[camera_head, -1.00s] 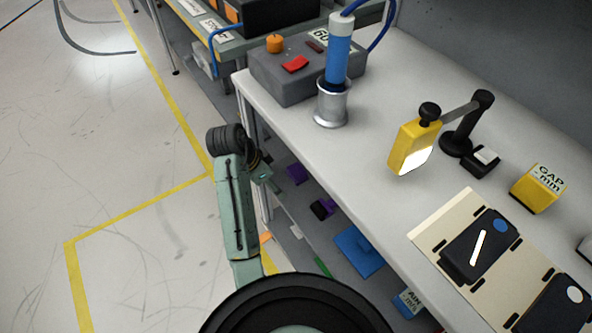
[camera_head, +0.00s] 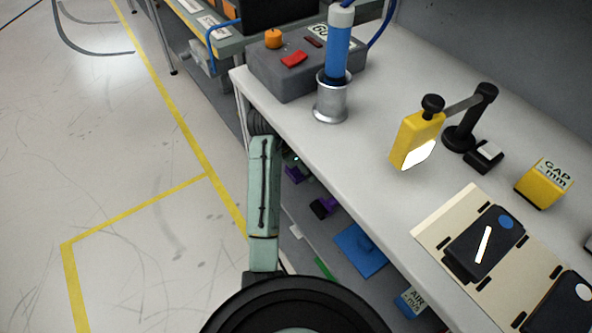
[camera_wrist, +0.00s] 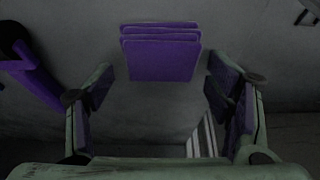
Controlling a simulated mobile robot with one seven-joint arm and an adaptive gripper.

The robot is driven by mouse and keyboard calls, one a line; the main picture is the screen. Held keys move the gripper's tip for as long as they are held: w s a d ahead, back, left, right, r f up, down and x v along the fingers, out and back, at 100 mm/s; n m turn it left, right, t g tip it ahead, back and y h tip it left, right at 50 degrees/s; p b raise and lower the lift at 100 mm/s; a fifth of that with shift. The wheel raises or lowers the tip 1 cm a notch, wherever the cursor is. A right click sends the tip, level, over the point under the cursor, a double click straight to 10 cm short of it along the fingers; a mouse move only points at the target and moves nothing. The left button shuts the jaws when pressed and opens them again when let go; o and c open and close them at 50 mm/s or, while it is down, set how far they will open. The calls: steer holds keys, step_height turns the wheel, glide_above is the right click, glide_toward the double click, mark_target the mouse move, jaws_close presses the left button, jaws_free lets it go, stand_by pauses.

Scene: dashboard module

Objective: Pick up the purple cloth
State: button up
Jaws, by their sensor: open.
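The purple cloth (camera_wrist: 161,60) lies folded in layers on the grey lower shelf, at the top middle of the wrist view. In the head view a small part of the purple cloth (camera_head: 296,175) shows under the bench top, beside my arm. My gripper (camera_wrist: 160,92) is open and empty, with its two padded fingers apart to the left and right of the cloth's near edge. I cannot tell its exact height above the shelf. In the head view the fingers are mostly hidden by my arm and the bench top.
A black and purple item (camera_wrist: 30,68) lies left of the cloth, near my left finger. The shelf (camera_head: 305,240) also holds a blue flat piece (camera_head: 358,250). The bench top (camera_head: 370,190) overhangs the shelf. A metal cup (camera_head: 332,103) stands near its edge.

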steer(key=c, duration=1.1)
steer(key=shift+c, duration=0.2)
steer(key=shift+r, duration=0.6)
steer(key=s+a+p, duration=0.5)
steer(key=s+a, duration=0.5)
steer(key=a, duration=0.5)
steer(key=shift+r, duration=0.15)
steer(key=o, duration=0.5)
steer(key=c, duration=0.5)
